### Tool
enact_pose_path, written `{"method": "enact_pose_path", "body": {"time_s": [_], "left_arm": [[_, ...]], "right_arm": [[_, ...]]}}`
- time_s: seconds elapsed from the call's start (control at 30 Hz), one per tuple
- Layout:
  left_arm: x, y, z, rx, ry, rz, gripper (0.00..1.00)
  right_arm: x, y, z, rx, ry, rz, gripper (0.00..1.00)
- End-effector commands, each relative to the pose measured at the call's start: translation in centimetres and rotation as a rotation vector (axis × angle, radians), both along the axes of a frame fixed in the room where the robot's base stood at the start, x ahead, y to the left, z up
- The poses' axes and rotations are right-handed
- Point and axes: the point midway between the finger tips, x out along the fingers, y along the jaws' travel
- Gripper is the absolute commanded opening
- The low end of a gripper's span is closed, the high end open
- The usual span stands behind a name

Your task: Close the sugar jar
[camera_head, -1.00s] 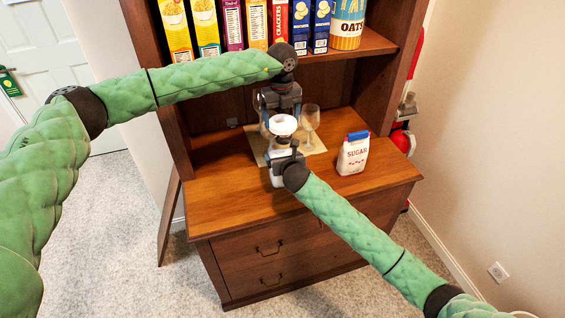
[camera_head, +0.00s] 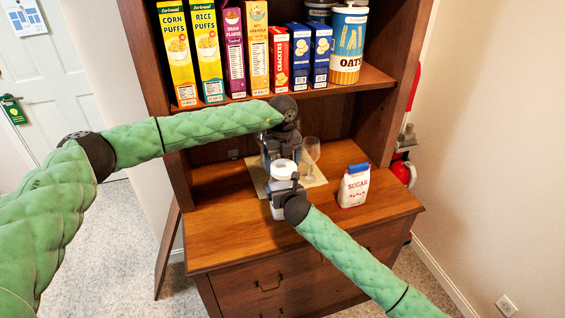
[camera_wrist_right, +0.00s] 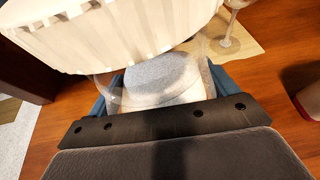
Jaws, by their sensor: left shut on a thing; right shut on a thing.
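The sugar jar (camera_wrist_right: 165,78) is clear, with white sugar inside, and stands on the hutch counter. My right gripper (camera_wrist_right: 163,92) is shut on it, with blue fingers on both sides of the jar. In the head view the jar (camera_head: 277,210) is partly hidden by the right gripper (camera_head: 283,190). The white ribbed lid (camera_wrist_right: 110,32) is over the jar and offset to the left in the wrist view; I cannot tell whether it touches the rim. My left gripper (camera_head: 281,156) is shut on the lid (camera_head: 284,169) from above; its fingertips are largely hidden.
A sugar bag (camera_head: 354,188) with a blue top stands right of the jar. A wine glass (camera_head: 310,155) stands close behind on a beige mat (camera_head: 316,179). Cereal boxes (camera_head: 207,55) and an oats canister (camera_head: 347,48) fill the shelf above. The front-left counter (camera_head: 222,240) is clear.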

Motion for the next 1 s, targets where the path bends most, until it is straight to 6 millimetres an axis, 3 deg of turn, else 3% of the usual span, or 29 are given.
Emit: {"method": "enact_pose_path", "body": {"time_s": [0.4,1.0], "left_arm": [[0.0,0.0,-1.7,0.001,-0.001,0.000,0.58],[0.0,0.0,-1.8,0.000,0.000,-0.001,0.58]], "right_arm": [[0.0,0.0,-0.1,0.000,0.001,0.000,0.45],[0.0,0.0,-0.1,0.000,0.001,0.000,0.45]]}}
